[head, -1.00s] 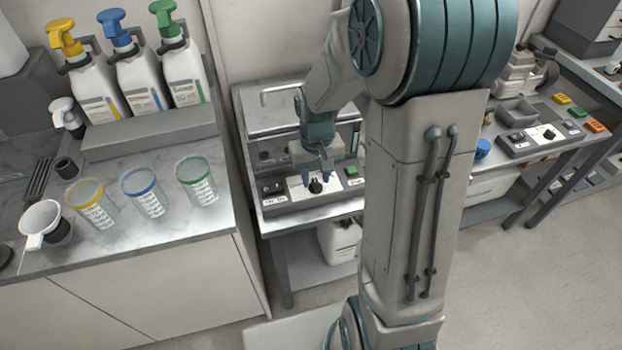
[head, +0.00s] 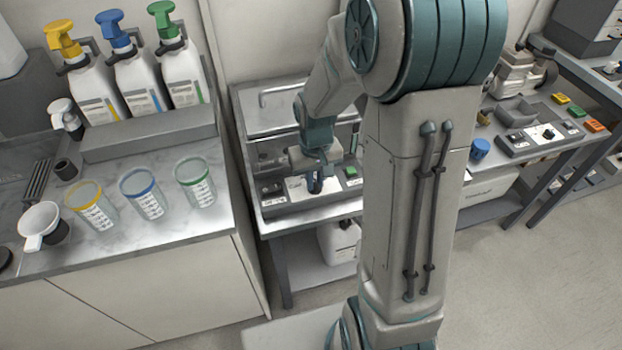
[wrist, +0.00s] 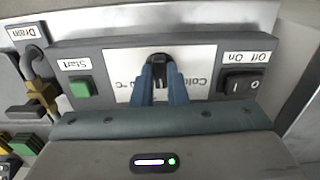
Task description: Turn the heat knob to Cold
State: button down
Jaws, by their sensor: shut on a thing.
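The black heat knob (wrist: 160,70) sits on a white label plate (wrist: 201,62) on the grey control panel. The word Cold shows upside down on the plate, right of the knob in the wrist view; other print left of the knob is partly hidden by a finger. My gripper (wrist: 161,80) is shut on the knob, a blue finger on each side. In the head view my gripper (head: 315,186) is down at the panel and largely hides the knob. I cannot tell exactly where the knob's pointer aims.
A black On/Off switch (wrist: 240,83) and a green Start button (wrist: 80,88) flank the plate. A drain valve (wrist: 40,92) lies further left in the wrist view. Pump bottles (head: 130,75) and marked cups (head: 143,192) stand on the left counter. Another control panel (head: 540,138) is at right.

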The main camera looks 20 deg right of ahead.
aim_at(315, 183)
jog(key=n+p, duration=0.1)
jog(key=n, duration=0.5)
jog(key=shift+r, duration=0.1)
jog(key=n+p, duration=0.1)
jog(key=n, duration=0.4)
jog(key=shift+p, duration=0.3)
jog(key=shift+n, duration=0.3)
jog(key=c, duration=1.4)
grip_release()
jog(key=shift+c, duration=0.2)
notch_tip(315, 183, up, 14)
jog(key=shift+p, duration=0.3)
